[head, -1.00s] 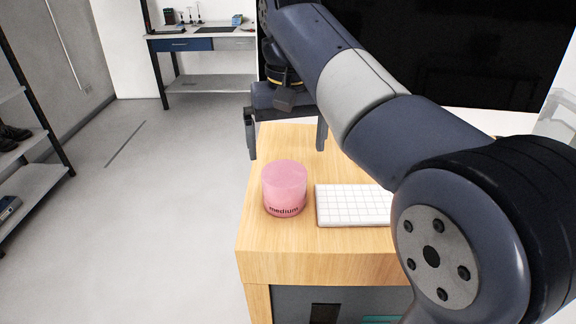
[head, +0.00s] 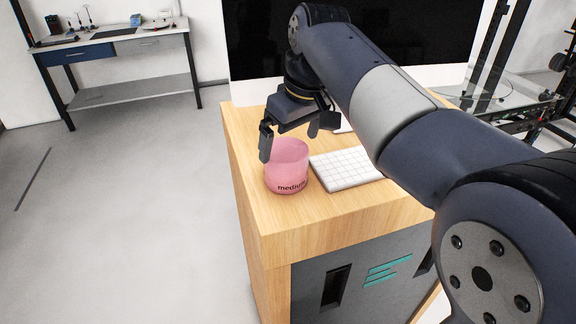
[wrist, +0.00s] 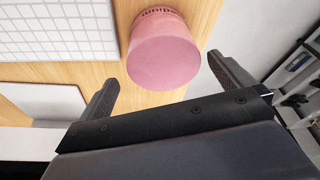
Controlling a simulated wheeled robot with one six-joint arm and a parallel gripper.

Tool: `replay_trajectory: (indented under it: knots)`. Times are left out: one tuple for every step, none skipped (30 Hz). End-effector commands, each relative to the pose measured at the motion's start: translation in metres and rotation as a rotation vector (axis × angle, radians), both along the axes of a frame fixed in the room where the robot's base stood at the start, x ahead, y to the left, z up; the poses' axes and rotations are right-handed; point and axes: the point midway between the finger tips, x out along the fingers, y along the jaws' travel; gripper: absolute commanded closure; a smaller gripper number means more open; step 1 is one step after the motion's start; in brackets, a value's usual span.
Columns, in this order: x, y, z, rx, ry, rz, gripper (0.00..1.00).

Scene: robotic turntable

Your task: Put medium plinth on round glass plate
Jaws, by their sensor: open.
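The medium plinth (head: 287,168) is a pink cylinder marked "medium", upright on the wooden desk near its left edge. It also shows in the wrist view (wrist: 163,55), beyond and between the fingertips. My gripper (head: 298,140) is open and empty, at the far side of the plinth, with one finger close to its left side in the head view. I cannot tell whether they touch. A glass surface (head: 490,97) shows at the right behind my arm, mostly hidden; it may be the round glass plate.
A white keyboard (head: 345,167) lies right of the plinth on the desk (head: 290,233). A large dark screen (head: 262,50) stands behind. A workbench (head: 120,45) is at the back left. The floor left of the desk is clear.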

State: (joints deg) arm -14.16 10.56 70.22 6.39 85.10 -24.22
Motion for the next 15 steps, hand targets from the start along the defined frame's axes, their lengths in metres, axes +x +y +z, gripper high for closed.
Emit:
replay_trajectory:
  knots:
    - [0.001,0.001,-0.007,0.000,0.002,0.000,0.00]
    - [0.002,0.002,-0.010,0.000,0.002,0.000,0.00]
    - [0.002,0.002,-0.013,0.000,0.002,0.000,0.00]
    - [0.003,0.003,-0.015,-0.001,0.001,0.000,0.00]
    - [0.003,0.003,-0.016,0.000,0.000,0.000,0.00]
    - [0.003,0.003,-0.018,0.000,0.000,0.000,0.00]
    - [0.003,0.004,-0.021,-0.001,0.001,0.000,0.00]
    - [0.003,0.004,-0.023,0.000,0.002,0.000,0.00]
    - [0.004,0.005,-0.028,0.000,0.002,0.000,0.00]
    - [0.003,0.006,-0.032,-0.001,0.003,0.000,0.00]
    - [0.004,0.007,-0.037,-0.001,0.003,0.000,0.00]
    - [0.004,0.008,-0.043,-0.002,0.004,0.000,0.00]
    - [0.004,0.009,-0.047,-0.001,0.003,0.000,0.00]
    - [0.005,0.010,-0.052,-0.001,0.003,-0.001,0.00]
    - [0.007,0.011,-0.057,-0.001,0.003,-0.001,0.00]
